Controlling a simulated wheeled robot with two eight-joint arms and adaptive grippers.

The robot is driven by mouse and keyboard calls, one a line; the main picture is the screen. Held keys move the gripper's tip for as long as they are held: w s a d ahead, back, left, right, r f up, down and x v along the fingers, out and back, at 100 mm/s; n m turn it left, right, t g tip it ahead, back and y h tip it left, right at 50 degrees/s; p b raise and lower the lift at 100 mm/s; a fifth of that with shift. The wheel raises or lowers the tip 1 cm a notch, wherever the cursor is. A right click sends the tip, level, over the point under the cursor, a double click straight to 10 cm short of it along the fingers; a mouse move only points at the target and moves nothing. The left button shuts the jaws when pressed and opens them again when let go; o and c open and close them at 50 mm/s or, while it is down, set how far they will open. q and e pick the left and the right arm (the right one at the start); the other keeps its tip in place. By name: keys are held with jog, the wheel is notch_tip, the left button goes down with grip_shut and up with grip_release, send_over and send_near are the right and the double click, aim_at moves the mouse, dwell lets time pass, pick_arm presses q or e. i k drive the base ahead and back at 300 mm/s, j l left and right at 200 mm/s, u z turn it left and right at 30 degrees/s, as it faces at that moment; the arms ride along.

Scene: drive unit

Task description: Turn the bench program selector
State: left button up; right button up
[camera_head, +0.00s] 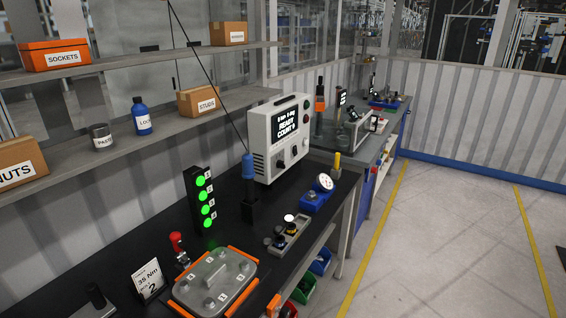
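A white control box (262,158) stands on the black bench (150,236). Its dark display (286,122) shows white text that appears to include "READY" and "COUNT". Small dark knobs (281,164) sit on its front below the display. I cannot tell which one is the program selector, or its setting. Neither of my grippers is in view.
A light tower (202,197) with several green lamps stands left of the box. A blue-handled tool (248,167) is upright before it. An orange-edged grey housing (214,277) lies on the near bench. Shelves (120,71) hang above; floor (445,235) at right is clear.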

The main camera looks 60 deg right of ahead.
aim_at(281, 164)
jog(key=l+z, duration=0.1)
jog(key=z, duration=0.25)
jog(key=l+z, duration=0.15)
jog(key=z, duration=0.25)
jog(key=l+z, duration=0.1)
jog(key=z, duration=0.25)
jog(key=j+z, duration=0.2)
jog(key=z, duration=0.2)
jog(key=k+j+z, duration=0.1)
jog(key=z, duration=0.35)
jog(key=i+l+z, duration=0.1)
jog(key=i+l, duration=0.3)
jog(key=i+l+z, duration=0.15)
jog(key=i+l, duration=0.2)
jog(key=i, duration=0.2)
jog(key=i+l+z, duration=0.1)
jog(key=i+l, duration=0.2)
jog(key=i, duration=0.2)
jog(key=i+l+z, duration=0.15)
jog(key=i, duration=0.4)
jog(key=l, duration=0.1)
